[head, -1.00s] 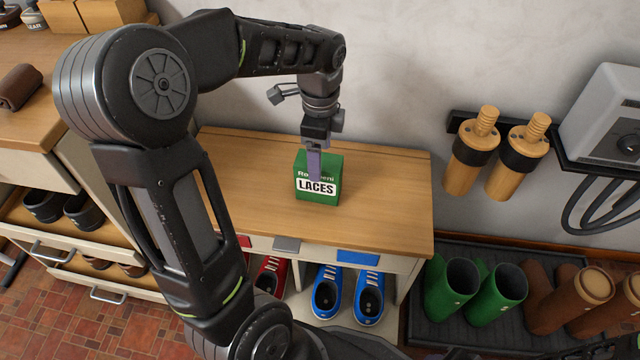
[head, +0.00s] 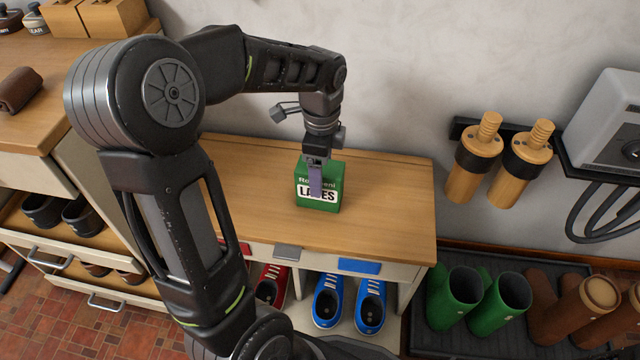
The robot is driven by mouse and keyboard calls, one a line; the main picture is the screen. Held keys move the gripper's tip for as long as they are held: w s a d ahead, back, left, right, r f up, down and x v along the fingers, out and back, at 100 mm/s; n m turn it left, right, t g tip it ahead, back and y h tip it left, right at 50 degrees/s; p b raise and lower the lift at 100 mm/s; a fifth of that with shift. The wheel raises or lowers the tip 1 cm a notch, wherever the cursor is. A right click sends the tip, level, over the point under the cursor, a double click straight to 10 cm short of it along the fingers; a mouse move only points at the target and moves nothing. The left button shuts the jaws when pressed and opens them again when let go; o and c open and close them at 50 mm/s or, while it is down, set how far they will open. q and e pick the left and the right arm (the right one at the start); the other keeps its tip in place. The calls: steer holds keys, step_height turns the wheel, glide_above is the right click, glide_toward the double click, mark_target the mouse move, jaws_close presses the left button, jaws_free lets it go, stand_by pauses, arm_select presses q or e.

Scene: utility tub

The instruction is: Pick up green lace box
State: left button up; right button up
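The green lace box (head: 331,203), with a white LACES label, stands upright on the wooden bench top (head: 400,215). My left gripper (head: 316,186) reaches down over it from above. One finger lies in front of the label and covers part of the lettering. The other finger is hidden, so I cannot tell whether the fingers press on the box. The box appears to rest on the bench. My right gripper is not in view.
Blue shoes (head: 348,302) and red shoes (head: 272,284) sit in the shelf under the bench. Green boots (head: 480,298) stand on a dark tray at the right. Wooden boot trees (head: 500,160) hang on the wall. The bench is clear around the box.

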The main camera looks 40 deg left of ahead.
arm_select(q)
step_height(320, 180, down, 4)
steer(key=shift+s+f+b, duration=0.1)
steer(key=shift+s+b, duration=0.05)
steer(key=shift+b, duration=0.95)
steer(key=shift+f, duration=0.45)
steer(key=c, duration=1.5)
steer(key=shift+r, duration=0.1)
step_height(320, 180, up, 10)
steer(key=p, duration=0.4)
